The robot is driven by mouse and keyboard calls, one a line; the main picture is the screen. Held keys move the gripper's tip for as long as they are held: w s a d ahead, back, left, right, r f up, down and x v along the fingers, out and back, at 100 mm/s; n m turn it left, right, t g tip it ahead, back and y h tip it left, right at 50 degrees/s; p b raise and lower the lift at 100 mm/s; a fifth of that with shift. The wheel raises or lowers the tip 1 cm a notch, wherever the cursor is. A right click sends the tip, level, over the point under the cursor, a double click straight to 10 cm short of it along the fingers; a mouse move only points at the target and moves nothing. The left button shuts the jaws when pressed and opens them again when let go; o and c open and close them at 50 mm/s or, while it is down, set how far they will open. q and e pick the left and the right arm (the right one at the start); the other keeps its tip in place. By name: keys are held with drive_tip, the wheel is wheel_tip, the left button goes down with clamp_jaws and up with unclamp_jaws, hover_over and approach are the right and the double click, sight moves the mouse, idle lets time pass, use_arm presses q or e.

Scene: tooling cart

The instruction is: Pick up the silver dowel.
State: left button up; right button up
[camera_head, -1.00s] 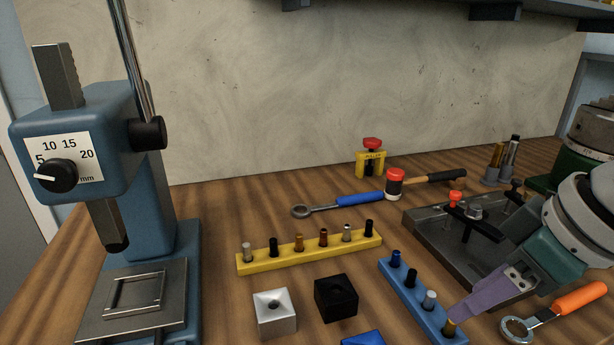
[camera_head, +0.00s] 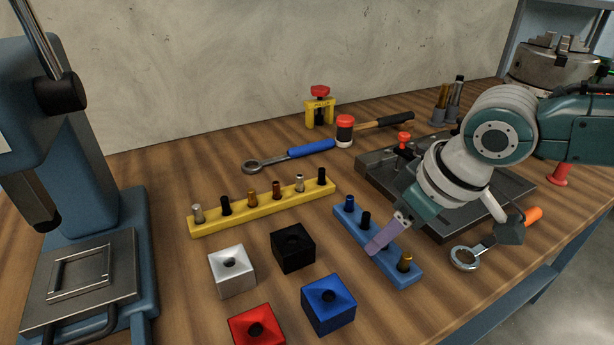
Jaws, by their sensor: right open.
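The blue rack (camera_head: 412,278) holds a blue dowel (camera_head: 349,203), a black dowel (camera_head: 366,219) and a gold dowel (camera_head: 405,262). My right gripper (camera_head: 376,244) points down over this rack between the black and gold dowels. It hides the spot where a silver dowel showed earlier. I cannot see whether that dowel is between its fingers. The gripper is open. The yellow rack (camera_head: 240,218) also holds silver dowels, one at its left end (camera_head: 198,213) and one near its right end (camera_head: 299,183). My left gripper is out of view.
White (camera_head: 232,279), black (camera_head: 293,250), blue (camera_head: 328,310) and red (camera_head: 256,330) blocks with holes stand in front of the racks. A blue press (camera_head: 85,220) is at left.

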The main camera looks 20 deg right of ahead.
clamp_jaws()
idle(0.3)
idle(0.3)
